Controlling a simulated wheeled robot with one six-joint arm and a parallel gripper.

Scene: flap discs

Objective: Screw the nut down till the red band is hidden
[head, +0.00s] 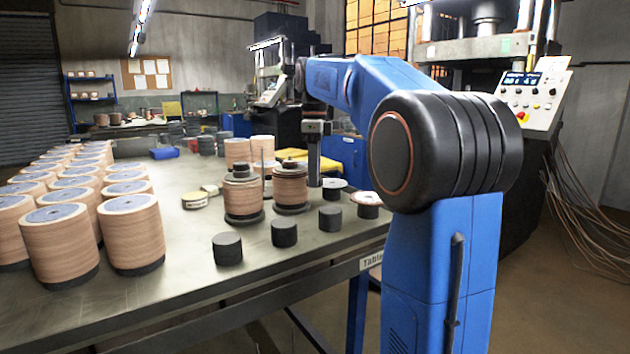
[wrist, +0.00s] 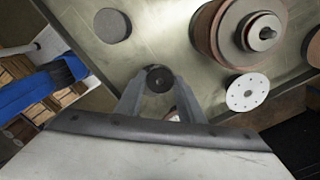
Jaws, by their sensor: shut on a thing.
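My gripper (wrist: 160,80) points down over the table and is shut on a small dark round piece (wrist: 158,77) with a spot at its centre. I cannot tell for certain that this piece is the nut. In the head view my gripper (head: 314,150) is to the right of two brown disc stacks with dark tops, the left stack (head: 243,200) and the right stack (head: 290,188). One stack (wrist: 211,35) shows in the wrist view, apart from my gripper, with a spindle end (wrist: 266,33) at its centre.
Several black cylinders (head: 284,233) stand along the front right of the metal table (head: 190,275). A white disc with holes (wrist: 247,92) lies near the stack. Many disc stacks (head: 132,234) fill the left side.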

